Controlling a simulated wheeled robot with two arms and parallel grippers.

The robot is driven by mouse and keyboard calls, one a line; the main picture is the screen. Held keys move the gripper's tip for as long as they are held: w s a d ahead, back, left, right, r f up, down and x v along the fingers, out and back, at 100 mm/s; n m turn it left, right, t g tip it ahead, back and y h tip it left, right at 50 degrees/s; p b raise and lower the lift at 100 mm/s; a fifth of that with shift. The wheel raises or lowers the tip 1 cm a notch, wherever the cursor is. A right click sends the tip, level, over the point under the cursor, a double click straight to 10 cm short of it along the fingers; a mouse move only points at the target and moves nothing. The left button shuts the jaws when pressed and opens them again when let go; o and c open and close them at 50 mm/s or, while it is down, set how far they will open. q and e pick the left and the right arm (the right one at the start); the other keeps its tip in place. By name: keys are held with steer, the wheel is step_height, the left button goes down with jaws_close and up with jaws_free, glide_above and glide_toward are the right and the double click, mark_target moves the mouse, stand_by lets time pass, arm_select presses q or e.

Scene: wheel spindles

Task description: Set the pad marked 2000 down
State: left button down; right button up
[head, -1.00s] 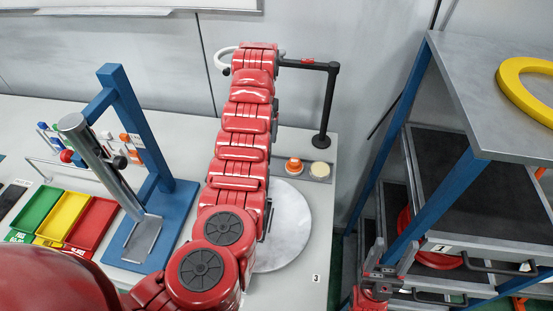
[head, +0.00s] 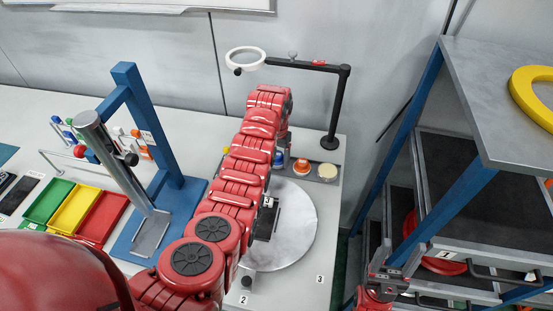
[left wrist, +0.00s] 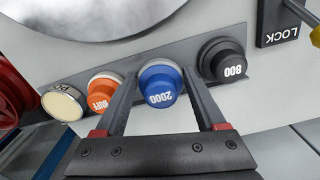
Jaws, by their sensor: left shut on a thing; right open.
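The blue pad marked 2000 (left wrist: 160,86) stands between the two fingers of my left gripper (left wrist: 160,80) in the left wrist view. My left gripper is shut on it. The pad is in line with the rack (left wrist: 128,88), between the orange BUFF pad (left wrist: 105,92) and the dark 800 pad (left wrist: 222,60). I cannot tell whether its underside touches the rack. In the head view the blue pad (head: 278,159) shows beside my left arm, which hides much of that gripper. My right gripper (head: 386,266) is open at the lower right, near the drawer cart.
A cream pad (left wrist: 63,103) sits at the rack's end. A LOCK plate (left wrist: 284,24) lies beyond the 800 pad. A round grey disc (head: 298,235) lies in front of the rack. A black stand (head: 338,110) rises behind it. A blue frame (head: 135,100) and coloured trays (head: 75,208) are left.

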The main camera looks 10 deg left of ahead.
arm_select(q)
steer(key=shift+f, duration=0.5)
steer(key=shift+w+f, duration=0.1)
steer(key=shift+f, duration=0.15)
steer(key=shift+f, duration=0.1)
